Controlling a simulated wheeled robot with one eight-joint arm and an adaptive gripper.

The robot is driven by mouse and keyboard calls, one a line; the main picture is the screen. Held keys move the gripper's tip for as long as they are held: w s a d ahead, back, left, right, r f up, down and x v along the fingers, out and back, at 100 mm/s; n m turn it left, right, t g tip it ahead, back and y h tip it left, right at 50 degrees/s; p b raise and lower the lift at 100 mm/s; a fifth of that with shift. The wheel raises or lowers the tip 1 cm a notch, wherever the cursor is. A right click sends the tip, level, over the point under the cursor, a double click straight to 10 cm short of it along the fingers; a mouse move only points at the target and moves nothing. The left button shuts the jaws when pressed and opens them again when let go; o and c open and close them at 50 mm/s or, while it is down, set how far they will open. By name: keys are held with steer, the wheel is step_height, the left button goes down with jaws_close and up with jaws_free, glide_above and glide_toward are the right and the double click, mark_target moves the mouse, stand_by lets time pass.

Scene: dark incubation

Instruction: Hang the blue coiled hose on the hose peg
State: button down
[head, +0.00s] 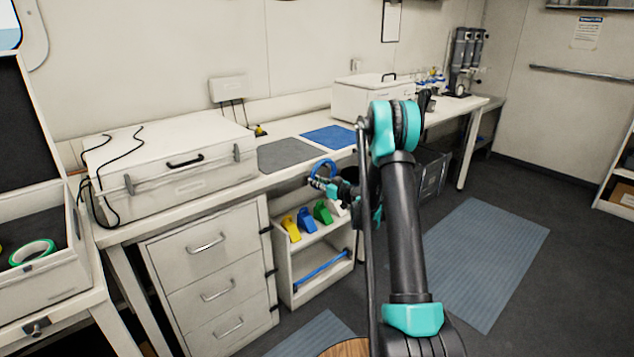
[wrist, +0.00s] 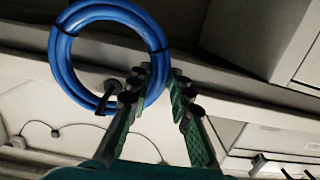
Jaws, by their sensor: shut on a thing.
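The blue coiled hose (head: 322,166) is a ring with dark ties, held up in front of the worktop edge in the head view. In the wrist view the hose (wrist: 62,52) fills the upper left, and its right side lies at the fingertips. My gripper (wrist: 163,82) is shut on that side; it also shows in the head view (head: 330,186), partly hidden by my arm. A dark round-ended piece (wrist: 112,87), possibly the hose peg, shows within the ring's outline at lower right. I cannot tell whether the ring is around it or in front of it.
The worktop carries a grey mat (head: 286,154), a blue mat (head: 328,137) and a white case (head: 168,165). Below is a shelf unit (head: 300,290) with yellow, blue and green items, beside a drawer cabinet (head: 207,275).

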steer(key=c, duration=1.3)
jaws_free()
steer(key=v, duration=1.2)
steer(key=shift+s+a, duration=0.1)
steer(key=shift+s, duration=0.05)
